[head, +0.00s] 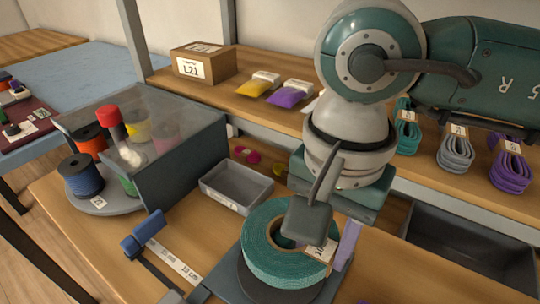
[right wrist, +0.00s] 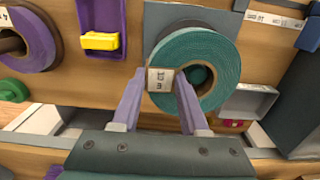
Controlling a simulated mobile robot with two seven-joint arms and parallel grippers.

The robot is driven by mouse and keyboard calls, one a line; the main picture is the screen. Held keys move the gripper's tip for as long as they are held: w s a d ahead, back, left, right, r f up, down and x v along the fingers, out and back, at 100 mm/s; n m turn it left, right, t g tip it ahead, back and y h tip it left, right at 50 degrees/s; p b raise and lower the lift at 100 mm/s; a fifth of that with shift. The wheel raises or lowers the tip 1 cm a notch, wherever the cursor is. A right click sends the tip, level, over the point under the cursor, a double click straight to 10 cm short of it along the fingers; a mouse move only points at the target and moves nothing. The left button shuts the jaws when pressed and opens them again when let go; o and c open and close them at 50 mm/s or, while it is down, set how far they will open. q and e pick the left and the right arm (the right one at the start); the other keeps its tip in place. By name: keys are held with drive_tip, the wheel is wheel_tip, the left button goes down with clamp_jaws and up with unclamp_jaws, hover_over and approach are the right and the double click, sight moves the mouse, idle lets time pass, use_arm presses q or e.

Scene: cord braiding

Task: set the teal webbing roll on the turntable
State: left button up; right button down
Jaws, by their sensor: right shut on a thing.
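The teal webbing roll (head: 262,240) lies flat in the head view, with a paper label on its right side. It also shows in the right wrist view (right wrist: 215,50). My right gripper (right wrist: 160,85) is shut on the roll's near wall, with one lavender finger outside and the other at the core hole. In the head view this gripper (head: 328,248) comes from above, partly hiding the roll. Under the roll is a dark round disc, seemingly the turntable (head: 262,286), on a grey square plate (head: 222,270). Whether roll and disc touch is unclear. My left gripper is out of view.
A grey tray (head: 237,190) stands behind the roll. A blue-handled measuring tool (head: 145,236) lies left. A clear-covered box and a round stand (head: 105,204) with spools are further left.

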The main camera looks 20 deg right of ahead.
drive_tip(key=shift+f, duration=0.1)
idle(0.7)
drive_tip(key=shift+f+b, duration=2.85)
drive_tip(key=shift+b, duration=0.15)
idle(0.5)
idle(0.4)
drive_tip(key=c, duration=0.6)
unclamp_jaws()
drive_tip(key=shift+o, duration=1.2)
drive_tip(key=shift+s+d, duration=0.1)
drive_tip(key=shift+o, duration=0.8)
drive_tip(key=shift+r, duration=0.1)
